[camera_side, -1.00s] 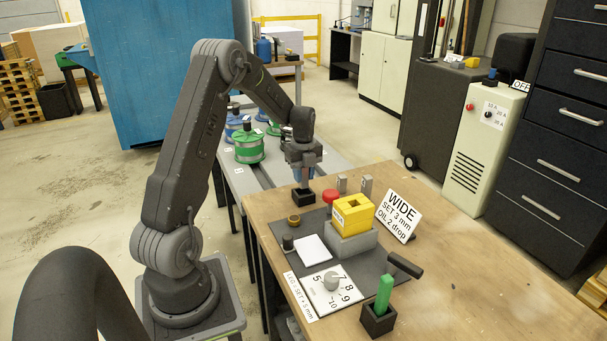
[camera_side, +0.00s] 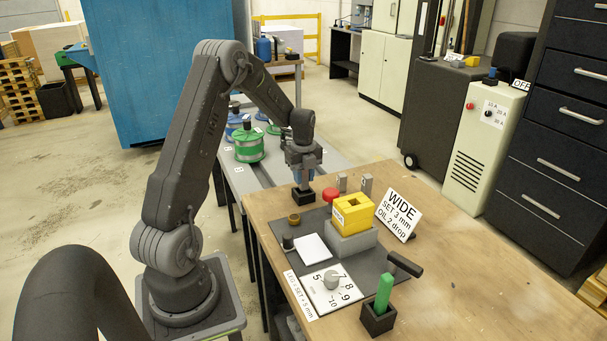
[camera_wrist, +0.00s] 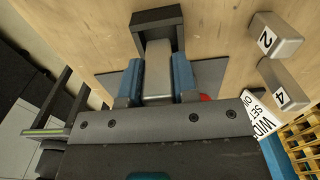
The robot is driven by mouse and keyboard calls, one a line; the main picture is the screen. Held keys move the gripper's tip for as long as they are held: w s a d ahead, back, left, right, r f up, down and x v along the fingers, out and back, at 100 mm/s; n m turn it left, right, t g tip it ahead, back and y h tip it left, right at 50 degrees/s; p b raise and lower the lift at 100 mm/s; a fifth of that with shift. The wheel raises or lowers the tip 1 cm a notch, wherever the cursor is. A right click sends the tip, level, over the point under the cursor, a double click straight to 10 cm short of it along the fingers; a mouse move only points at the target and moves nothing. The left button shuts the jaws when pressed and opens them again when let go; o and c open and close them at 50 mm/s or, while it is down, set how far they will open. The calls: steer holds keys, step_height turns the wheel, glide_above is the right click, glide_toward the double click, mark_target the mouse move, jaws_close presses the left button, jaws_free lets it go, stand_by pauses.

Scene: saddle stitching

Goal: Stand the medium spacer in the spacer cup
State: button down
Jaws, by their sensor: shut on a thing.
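My gripper (camera_side: 304,174) points down at the back left of the bench, directly over the small black spacer cup (camera_side: 303,197). In the wrist view its blue fingers (camera_wrist: 158,83) are shut on a plain grey block, the spacer (camera_wrist: 158,68). No number shows on it, so I cannot read its size. The spacer's far end lines up with the opening of the black cup (camera_wrist: 157,15), whose walls show on both sides of it. I cannot tell how deep it reaches. In the side view the fingers hide the spacer.
Two grey blocks marked 2 (camera_wrist: 275,38) and 4 (camera_wrist: 285,87) stand close by. A red knob (camera_side: 330,195), a yellow block (camera_side: 352,211) and a WIDE sign (camera_side: 398,213) are to the right. A green piece (camera_side: 384,290) stands in a black holder in front.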

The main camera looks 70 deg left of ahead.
steer(key=shift+f, duration=1.4)
steer(key=c, duration=0.8)
jaws_free()
step_height(320, 180, up, 14)
steer(key=shift+f, duration=0.25)
steer(key=shift+r, duration=0.15)
